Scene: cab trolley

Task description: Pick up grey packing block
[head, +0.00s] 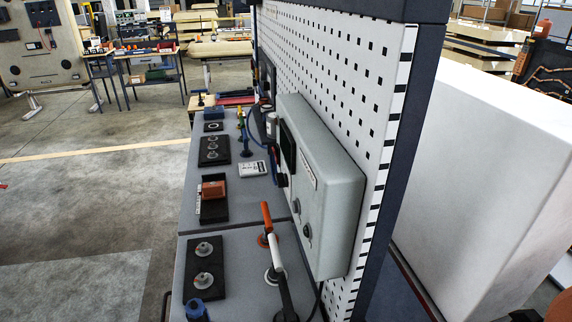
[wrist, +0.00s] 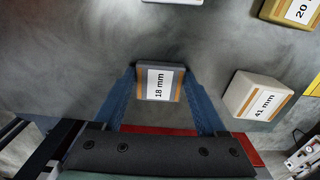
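The grey packing block (wrist: 144,93) shows in the middle of the wrist view. It is small, with a white label reading 18 mm and orange-brown bands beside it. My gripper (wrist: 160,73) has blue fingers, one on the left and one on the right of the block. The fingertips are very close to its sides. I cannot tell whether they touch it. The block's underside is hidden. I cannot make out the block or my gripper in the head view.
In the wrist view, a beige block (wrist: 238,94) labelled 41 mm stands right of the grey one. Another block (wrist: 273,9) marked 20 is at the upper right. A red edge (wrist: 250,151) shows near my gripper. In the head view, a grey box (head: 335,190) juts from the perforated panel (head: 350,45).

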